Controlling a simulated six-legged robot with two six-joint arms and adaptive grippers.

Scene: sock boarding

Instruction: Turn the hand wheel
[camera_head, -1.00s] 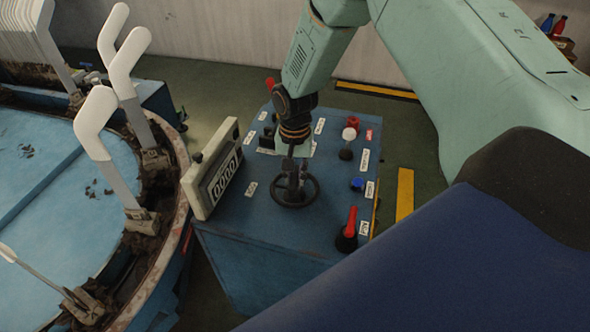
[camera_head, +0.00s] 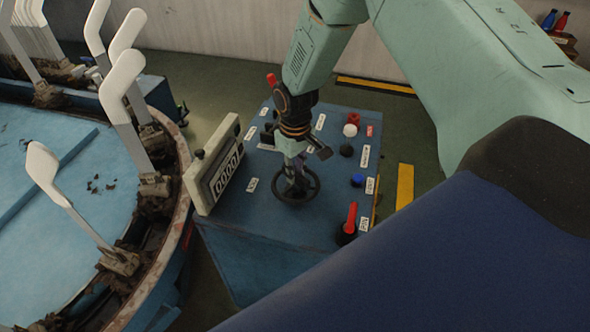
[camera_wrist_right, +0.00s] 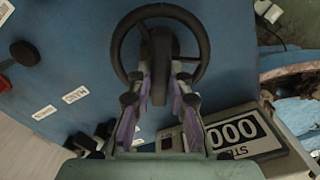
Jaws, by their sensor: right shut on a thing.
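The black hand wheel (camera_head: 297,196) lies on top of the blue control box (camera_head: 262,230) in the head view. My right gripper (camera_head: 297,176) comes down on it from above. In the right wrist view the wheel's rim (camera_wrist_right: 203,58) is a dark ring at the top. There the purple-padded fingers of my right gripper (camera_wrist_right: 160,85) are shut on the wheel's knob, which stands between them. The white counter panel (camera_head: 214,175) stands on the left edge of the box; part of its digits shows in the right wrist view (camera_wrist_right: 240,135). My left gripper is in neither view.
A round blue machine (camera_head: 75,190) with white sock boards (camera_head: 55,180) on its rim stands close on the left. A red-handled switch (camera_head: 350,222), a blue button (camera_head: 357,180) and a white-topped knob (camera_head: 349,130) sit to the wheel's right.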

